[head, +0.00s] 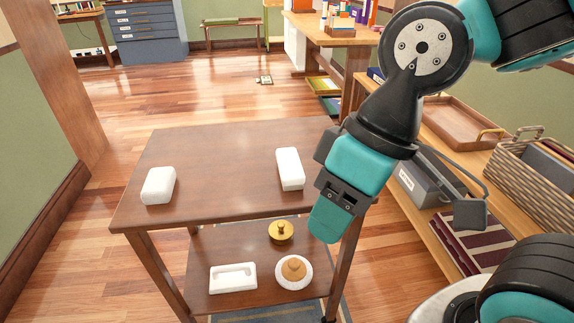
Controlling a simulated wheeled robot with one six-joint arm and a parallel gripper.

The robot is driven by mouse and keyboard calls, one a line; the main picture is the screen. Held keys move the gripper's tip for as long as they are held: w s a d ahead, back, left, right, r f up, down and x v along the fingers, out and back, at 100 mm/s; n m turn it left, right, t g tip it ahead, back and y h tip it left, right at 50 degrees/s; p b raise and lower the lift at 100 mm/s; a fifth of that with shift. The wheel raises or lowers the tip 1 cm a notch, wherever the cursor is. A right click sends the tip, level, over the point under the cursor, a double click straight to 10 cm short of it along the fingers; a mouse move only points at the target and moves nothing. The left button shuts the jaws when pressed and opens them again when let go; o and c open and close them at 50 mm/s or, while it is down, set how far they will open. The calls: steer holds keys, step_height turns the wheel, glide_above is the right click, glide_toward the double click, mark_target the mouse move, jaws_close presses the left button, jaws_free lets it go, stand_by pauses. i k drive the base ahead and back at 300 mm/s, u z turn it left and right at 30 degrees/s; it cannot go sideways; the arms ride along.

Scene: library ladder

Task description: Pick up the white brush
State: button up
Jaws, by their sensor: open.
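The likely white brush (294,282) is a round white piece with a tan wooden knob on top. It sits on the lower shelf (205,257) of the brown table, at the right in the head view. My gripper (325,227) hangs above and to the right of it, in front of the table's right edge. The gripper is open, and I see nothing held in it. Its fingertips overlap in this view, so the gap between them is hidden.
Two white blocks (158,186) (290,168) lie on the tabletop (215,170). A gold knobbed piece (281,232) and a white hollowed block (233,277) share the lower shelf. A low shelf with a tray (455,125) and basket (535,165) stands at right. Floor at left is clear.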

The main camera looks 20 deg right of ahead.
mark_target(292, 177)
steer(key=k, duration=0.5)
steer(key=u, duration=1.05)
steer(key=i, duration=0.75)
steer(key=z, duration=0.9)
